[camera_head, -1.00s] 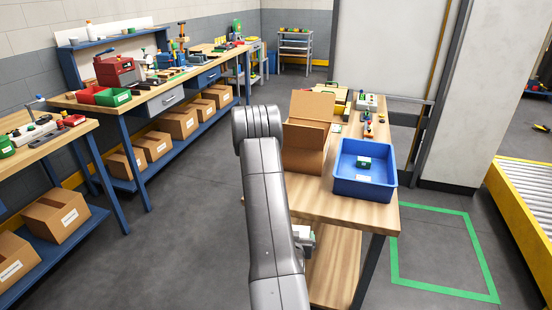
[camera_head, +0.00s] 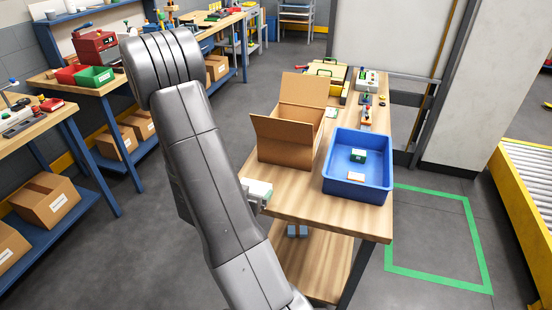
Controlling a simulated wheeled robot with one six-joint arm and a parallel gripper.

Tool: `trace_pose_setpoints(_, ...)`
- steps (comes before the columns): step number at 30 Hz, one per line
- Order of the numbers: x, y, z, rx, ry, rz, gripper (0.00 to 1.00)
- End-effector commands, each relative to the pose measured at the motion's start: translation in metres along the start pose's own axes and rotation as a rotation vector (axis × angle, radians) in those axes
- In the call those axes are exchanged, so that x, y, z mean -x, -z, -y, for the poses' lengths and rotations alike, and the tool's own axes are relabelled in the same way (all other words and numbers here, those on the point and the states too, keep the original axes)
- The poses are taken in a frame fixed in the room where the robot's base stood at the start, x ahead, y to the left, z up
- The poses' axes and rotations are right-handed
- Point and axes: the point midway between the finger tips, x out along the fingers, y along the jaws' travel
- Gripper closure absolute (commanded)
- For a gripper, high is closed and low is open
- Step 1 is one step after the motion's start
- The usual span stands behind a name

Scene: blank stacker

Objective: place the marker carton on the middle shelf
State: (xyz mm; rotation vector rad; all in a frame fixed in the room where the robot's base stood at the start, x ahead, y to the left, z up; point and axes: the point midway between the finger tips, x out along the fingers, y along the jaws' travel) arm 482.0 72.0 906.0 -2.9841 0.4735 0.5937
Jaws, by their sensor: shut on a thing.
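A small pale box with a green side (camera_head: 258,192), which looks like the marker carton, shows just right of my arm, at the left edge of the wooden table (camera_head: 290,205). Its label cannot be read. My gripper (camera_head: 264,204) is mostly hidden behind my forearm; only a small grey part shows by the box, and it is shut on it. Below the tabletop is a wooden lower shelf (camera_head: 318,268) with a small blue object (camera_head: 297,230). I cannot tell which level is the middle shelf.
On the table are an open cardboard box (camera_head: 288,140), a blue bin (camera_head: 355,188) holding a green box (camera_head: 357,155) and a small pale-orange box (camera_head: 356,177), and tools behind. Workbenches with cartons line the left. A yellow-edged conveyor (camera_head: 520,205) is right. Floor inside the green outline is clear.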

Motion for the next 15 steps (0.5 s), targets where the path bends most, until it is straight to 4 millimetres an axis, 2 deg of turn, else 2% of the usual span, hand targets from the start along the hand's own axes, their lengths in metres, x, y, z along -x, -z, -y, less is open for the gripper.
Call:
trace_pose_setpoints(1,-0.012,0.009,-0.001,-0.004,-0.006,-0.002,0.39)
trace_pose_setpoints(9,-0.077,0.037,-0.002,-0.003,-0.005,-0.002,0.39)
trace_pose_setpoints(15,-0.116,0.051,-0.001,-0.001,-0.002,-0.002,0.39)
